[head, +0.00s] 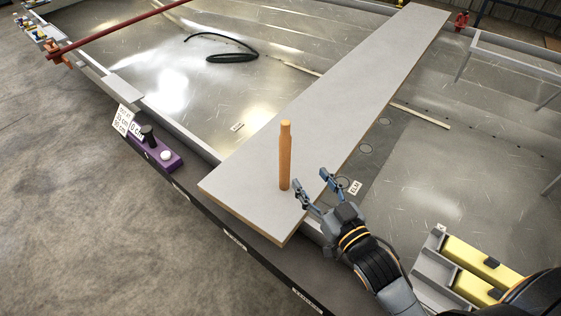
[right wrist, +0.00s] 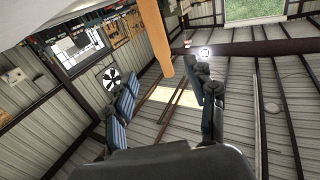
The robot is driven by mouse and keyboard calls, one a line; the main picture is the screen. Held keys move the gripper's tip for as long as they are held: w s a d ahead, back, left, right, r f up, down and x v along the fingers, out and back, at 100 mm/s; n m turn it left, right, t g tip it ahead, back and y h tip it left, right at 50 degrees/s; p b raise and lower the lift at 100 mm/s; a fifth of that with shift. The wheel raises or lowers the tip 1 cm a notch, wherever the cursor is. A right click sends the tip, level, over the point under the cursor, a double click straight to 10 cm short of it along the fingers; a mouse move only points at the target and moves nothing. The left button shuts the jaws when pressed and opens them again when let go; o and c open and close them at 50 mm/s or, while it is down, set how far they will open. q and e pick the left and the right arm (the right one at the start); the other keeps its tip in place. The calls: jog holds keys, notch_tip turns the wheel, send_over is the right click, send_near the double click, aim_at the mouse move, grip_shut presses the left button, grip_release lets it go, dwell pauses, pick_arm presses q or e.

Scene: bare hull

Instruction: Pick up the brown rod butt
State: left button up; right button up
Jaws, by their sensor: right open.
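The brown rod butt (head: 285,157) stands upright on the near end of a long grey board (head: 340,105). In the right wrist view the rod butt (right wrist: 154,35) shows at the top, beyond the fingertips and between them. My right gripper (head: 313,182) is open, just right of the rod butt's lower part. Its fingers point toward the back left, and nothing is between them. Its two fingers also show in the right wrist view (right wrist: 165,98). I cannot tell whether a finger touches the rod butt. My left gripper is not in view.
A purple block with knobs (head: 155,152) sits on the hull's left edge. A dark coiled hose (head: 232,57) lies on the hull floor. Yellow cases (head: 480,262) stand in a grey rack at lower right. The board behind the rod butt is clear.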

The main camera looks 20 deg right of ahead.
aim_at(288, 148)
jog(key=w, duration=0.4)
jog(key=w+a, duration=0.1)
jog(key=w, duration=0.4)
jog(key=w+a+p, duration=0.1)
jog(key=w, duration=0.3)
jog(key=shift+w+a, duration=0.25)
jog(key=shift+w, duration=0.05)
jog(key=shift+r, duration=0.15)
grip_shut()
